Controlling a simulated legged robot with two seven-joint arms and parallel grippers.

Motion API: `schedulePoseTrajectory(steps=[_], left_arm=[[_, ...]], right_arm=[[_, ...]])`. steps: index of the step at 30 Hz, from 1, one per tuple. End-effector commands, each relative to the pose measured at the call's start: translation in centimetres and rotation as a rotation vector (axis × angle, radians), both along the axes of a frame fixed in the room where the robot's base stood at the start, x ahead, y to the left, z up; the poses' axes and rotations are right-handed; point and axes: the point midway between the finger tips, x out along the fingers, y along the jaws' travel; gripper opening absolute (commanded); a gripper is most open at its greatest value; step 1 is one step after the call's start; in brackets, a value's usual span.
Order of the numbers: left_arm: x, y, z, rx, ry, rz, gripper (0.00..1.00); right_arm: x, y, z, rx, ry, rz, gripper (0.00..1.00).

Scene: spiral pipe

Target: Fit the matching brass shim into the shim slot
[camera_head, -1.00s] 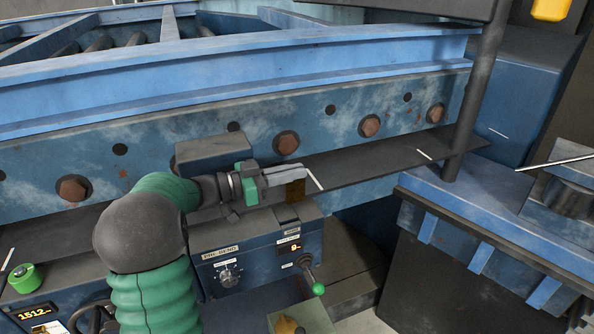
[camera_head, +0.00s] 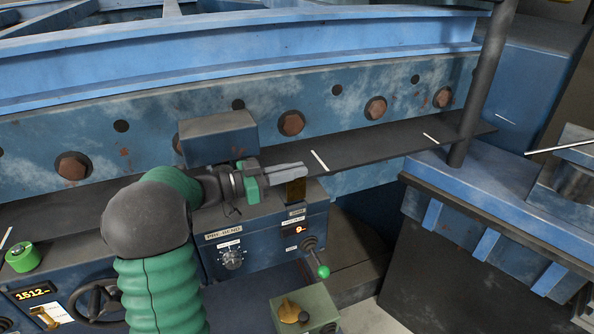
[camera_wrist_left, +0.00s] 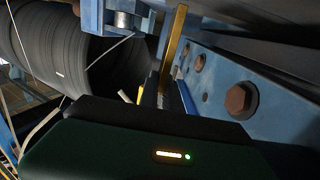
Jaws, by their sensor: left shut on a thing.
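My left gripper (camera_head: 287,173) is shut on a brass shim (camera_head: 296,190), a small dark gold plate hanging upright below the fingertips. The shim shows in the left wrist view as a long gold strip (camera_wrist_left: 173,50). It stands at the top right of the blue pre-bend box (camera_head: 213,247), just above a small label. The shim slot itself is hidden or too small to make out, and I cannot tell whether the shim's lower edge touches the box. Another brass-coloured piece (camera_head: 47,314) lies at the lower left. My right gripper is not in view.
A dark metal strip (camera_head: 370,146) with white marks runs behind the gripper, below a blue bolted beam (camera_head: 340,105). A green-tipped lever (camera_head: 321,270) projects from the box's right side. A green box with a brass knob (camera_head: 289,309) sits below.

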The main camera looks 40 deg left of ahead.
Motion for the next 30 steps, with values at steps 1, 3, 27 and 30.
schedulePoseTrajectory(steps=[1, 3, 27, 30], left_arm=[[0.03, 0.03, 0.06, 0.0, -0.001, 0.0, 0.0], [0.08, 0.0, 0.07, 0.0, -0.001, 0.0, 0.0], [-0.11, 0.37, 0.1, -0.005, 0.0, -0.001, 0.0], [-0.14, 0.39, 0.02, -0.004, 0.0, -0.002, 0.0]], right_arm=[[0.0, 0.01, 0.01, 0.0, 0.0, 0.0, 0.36], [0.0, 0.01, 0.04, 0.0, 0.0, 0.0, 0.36], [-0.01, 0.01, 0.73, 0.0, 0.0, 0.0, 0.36], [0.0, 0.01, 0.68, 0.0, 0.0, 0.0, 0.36]])
